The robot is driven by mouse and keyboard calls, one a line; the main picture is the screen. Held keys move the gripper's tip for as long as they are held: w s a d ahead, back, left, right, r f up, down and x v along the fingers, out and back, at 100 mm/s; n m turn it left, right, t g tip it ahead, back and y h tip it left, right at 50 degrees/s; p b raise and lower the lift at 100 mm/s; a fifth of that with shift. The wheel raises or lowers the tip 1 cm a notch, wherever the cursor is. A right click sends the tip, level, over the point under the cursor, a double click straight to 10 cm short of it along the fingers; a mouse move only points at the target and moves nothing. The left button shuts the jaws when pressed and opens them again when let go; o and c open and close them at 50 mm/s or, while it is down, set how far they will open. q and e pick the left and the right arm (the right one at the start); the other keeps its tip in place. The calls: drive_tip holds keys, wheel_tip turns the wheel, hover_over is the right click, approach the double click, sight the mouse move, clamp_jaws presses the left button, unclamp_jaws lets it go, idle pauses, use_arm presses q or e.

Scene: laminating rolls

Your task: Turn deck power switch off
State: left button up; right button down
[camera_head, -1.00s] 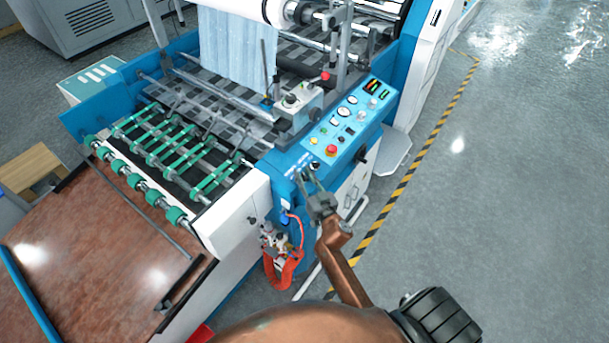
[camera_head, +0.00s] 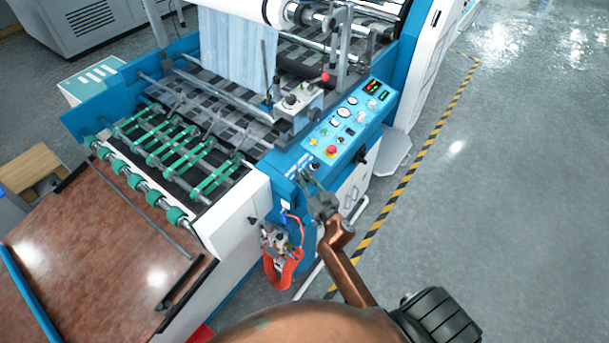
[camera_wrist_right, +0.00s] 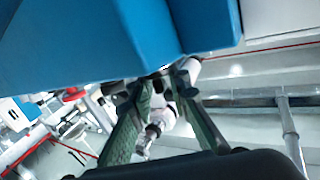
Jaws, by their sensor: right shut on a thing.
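The deck power switch appears to be the small dark knob (camera_head: 315,166) at the near end of the machine's blue side. My right gripper (camera_head: 311,175) is at this knob, with its arm coming up from below. In the right wrist view, the two green-grey fingers of the right gripper (camera_wrist_right: 162,78) converge at the edge of a blue panel (camera_wrist_right: 90,45). They are shut on the switch, which is mostly hidden between the tips. Its exact setting cannot be read. My left gripper is not in view.
The blue control panel (camera_head: 345,125), with a red button (camera_head: 331,151) and gauges, lies just beyond the gripper. Orange coiled hose and fittings (camera_head: 283,268) hang below left. A brown feed table (camera_head: 100,250) is at left. Clear grey floor (camera_head: 500,200) lies right of the striped line.

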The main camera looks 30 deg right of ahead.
drive_tip(key=n+y+p, duration=0.2)
drive_tip(key=n+y, duration=0.1)
drive_tip(key=y, duration=0.1)
drive_tip(key=shift+d+r, duration=0.1)
drive_tip(key=shift+d, duration=0.05)
drive_tip(key=shift+n+y, duration=0.6)
drive_tip(key=shift+y, duration=0.2)
drive_tip(key=n+g+y, duration=0.1)
drive_tip(key=n+y, duration=0.1)
drive_tip(key=shift+y, duration=0.4)
drive_tip(key=shift+f+n+g+y+b, duration=0.25)
drive_tip(key=shift+n+g+y+b, duration=0.1)
drive_tip(key=shift+n+y, duration=0.25)
drive_tip(key=n+g+y+b, duration=0.3)
drive_tip(key=n+y+b, duration=0.1)
drive_tip(key=shift+f+y, duration=0.1)
drive_tip(key=shift+y, duration=0.2)
drive_tip(key=shift+r+n+g+y+b, duration=0.2)
drive_tip(key=shift+n+g+y+b, duration=0.6)
drive_tip(key=shift+n+g+b, duration=0.4)
